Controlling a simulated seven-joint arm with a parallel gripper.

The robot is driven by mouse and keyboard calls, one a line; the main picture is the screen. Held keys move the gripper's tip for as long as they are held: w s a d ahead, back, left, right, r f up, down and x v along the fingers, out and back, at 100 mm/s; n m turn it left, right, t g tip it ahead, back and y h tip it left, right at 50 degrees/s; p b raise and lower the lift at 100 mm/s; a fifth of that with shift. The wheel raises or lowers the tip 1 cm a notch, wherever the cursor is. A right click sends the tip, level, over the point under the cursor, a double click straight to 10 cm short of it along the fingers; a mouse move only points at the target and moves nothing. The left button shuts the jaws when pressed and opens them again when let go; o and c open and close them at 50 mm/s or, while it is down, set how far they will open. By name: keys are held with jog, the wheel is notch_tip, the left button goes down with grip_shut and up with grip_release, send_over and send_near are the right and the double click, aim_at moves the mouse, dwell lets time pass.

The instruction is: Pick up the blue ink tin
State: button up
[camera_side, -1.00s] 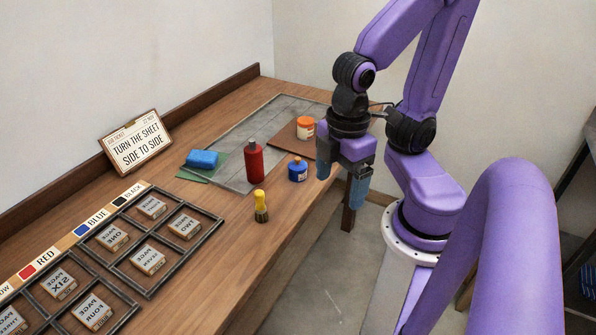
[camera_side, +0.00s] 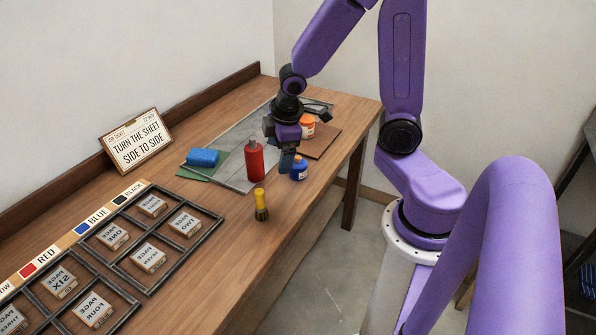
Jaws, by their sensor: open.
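The gripper is open, with nothing seen between the fingers.
An orange-capped jar (camera_side: 308,127) stands behind, on a brown board (camera_side: 322,143). A yellow-handled brush (camera_side: 260,205) stands in front. A blue sponge (camera_side: 203,157) lies on a green cloth at left. A metal rack (camera_side: 150,238) of labelled blocks fills the near left.

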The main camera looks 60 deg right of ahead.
jog(key=w+d+f, duration=0.2)
jog(key=d+f, duration=0.2)
jog(key=d, duration=0.4)
jog(key=m, duration=0.2)
send_over(294, 167)
jog(key=s, duration=0.3)
notch_tip(294, 167, down, 5)
jog(key=shift+m+y, duration=0.5)
jog(key=shift+y, duration=0.4)
jog(key=s+d+f, duration=0.1)
jog(key=s+f, duration=0.1)
jog(key=s+d+f, duration=0.2)
jog(key=shift+s+d+f, duration=0.25)
jog(key=s+f+t, duration=0.1)
jog(key=s+f+m+t, duration=0.1)
jog(key=s+m+y, duration=0.1)
jog(key=s, duration=0.1)
jog(key=shift+a+f+t, duration=0.4)
jog(key=s+a+r+m+t+h, duration=0.3)
jog(key=m+t+h, duration=0.2)
jog(key=m+t, duration=0.3)
jog(key=shift+n+t, duration=0.4)
jog(key=shift+n, duration=0.2)
jog(key=x, duration=1.7)
jog(key=shift+w+a, duration=0.1)
jog(key=shift+a, duration=0.2)
jog(key=c, duration=1.2)
